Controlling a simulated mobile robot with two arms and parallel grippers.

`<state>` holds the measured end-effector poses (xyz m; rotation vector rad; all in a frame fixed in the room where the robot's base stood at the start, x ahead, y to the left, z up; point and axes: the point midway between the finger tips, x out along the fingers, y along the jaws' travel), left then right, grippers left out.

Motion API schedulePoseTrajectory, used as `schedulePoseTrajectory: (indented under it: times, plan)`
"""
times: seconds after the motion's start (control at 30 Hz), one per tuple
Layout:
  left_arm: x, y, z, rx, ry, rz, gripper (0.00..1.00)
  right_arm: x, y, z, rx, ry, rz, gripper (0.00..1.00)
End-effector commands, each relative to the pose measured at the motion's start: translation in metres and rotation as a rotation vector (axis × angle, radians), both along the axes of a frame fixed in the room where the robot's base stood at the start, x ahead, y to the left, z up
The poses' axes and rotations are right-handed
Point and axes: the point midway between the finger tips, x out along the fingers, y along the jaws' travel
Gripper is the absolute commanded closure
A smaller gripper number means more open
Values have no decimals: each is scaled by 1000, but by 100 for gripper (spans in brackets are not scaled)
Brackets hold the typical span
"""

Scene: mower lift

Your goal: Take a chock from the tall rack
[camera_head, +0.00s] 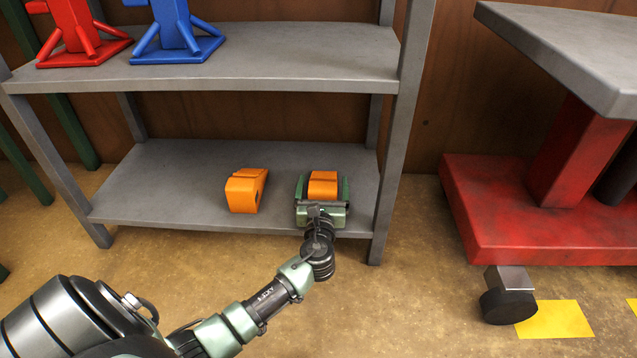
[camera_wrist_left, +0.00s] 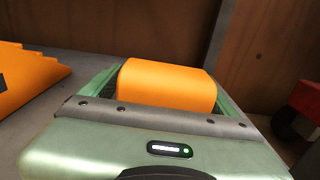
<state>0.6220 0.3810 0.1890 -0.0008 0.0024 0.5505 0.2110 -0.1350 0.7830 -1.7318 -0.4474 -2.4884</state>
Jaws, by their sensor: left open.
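Two orange chocks lie on the bottom shelf of the grey rack (camera_head: 265,75). The left chock (camera_head: 245,191) stands free on the shelf; it also shows at the left edge of the left wrist view (camera_wrist_left: 28,78). The right chock (camera_head: 323,184) lies near the right post, between the fingers of my left gripper (camera_head: 322,187). In the left wrist view this chock (camera_wrist_left: 168,86) fills much of the space between the two green fingers (camera_wrist_left: 165,85). The gripper is open around it. Its palm hides the chock's near lower part. My right gripper is not in view.
A red jack stand (camera_head: 75,30) and a blue jack stand (camera_head: 177,35) are on the shelf above. The rack's right post (camera_head: 395,140) is close to my left gripper. A red wheeled lift (camera_head: 545,215) stands to the right, with clear floor between.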

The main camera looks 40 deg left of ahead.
Motion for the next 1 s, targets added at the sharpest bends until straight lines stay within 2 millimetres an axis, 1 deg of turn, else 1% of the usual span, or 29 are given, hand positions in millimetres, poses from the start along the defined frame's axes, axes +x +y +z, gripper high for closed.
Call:
schedulePoseTrajectory:
  times: [0.17, 0.27, 0.3, 0.37, 0.4, 0.5, 0.57, 0.83, 1.0]
  plan:
    - [0, 0, 0, 0, 0, 0, 11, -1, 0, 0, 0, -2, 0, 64]
    - [0, 0, 0, 0, 0, 0, 36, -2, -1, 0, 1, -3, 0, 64]
    - [0, 0, 0, 0, 0, 0, 47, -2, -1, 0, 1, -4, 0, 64]
    - [0, 0, 0, 0, 0, 0, 64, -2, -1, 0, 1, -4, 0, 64]
    - [0, 0, 0, 0, 0, 0, 75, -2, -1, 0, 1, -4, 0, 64]
    - [0, 0, 0, 0, 0, -1, 100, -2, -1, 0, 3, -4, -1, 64]
    - [1, 0, 3, 2, -6, -1, 100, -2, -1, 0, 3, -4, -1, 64]
    - [1, 0, 5, 3, -4, 0, 100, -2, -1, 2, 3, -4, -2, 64]
    - [1, 0, 17, 2, -6, 0, 100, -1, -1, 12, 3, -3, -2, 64]
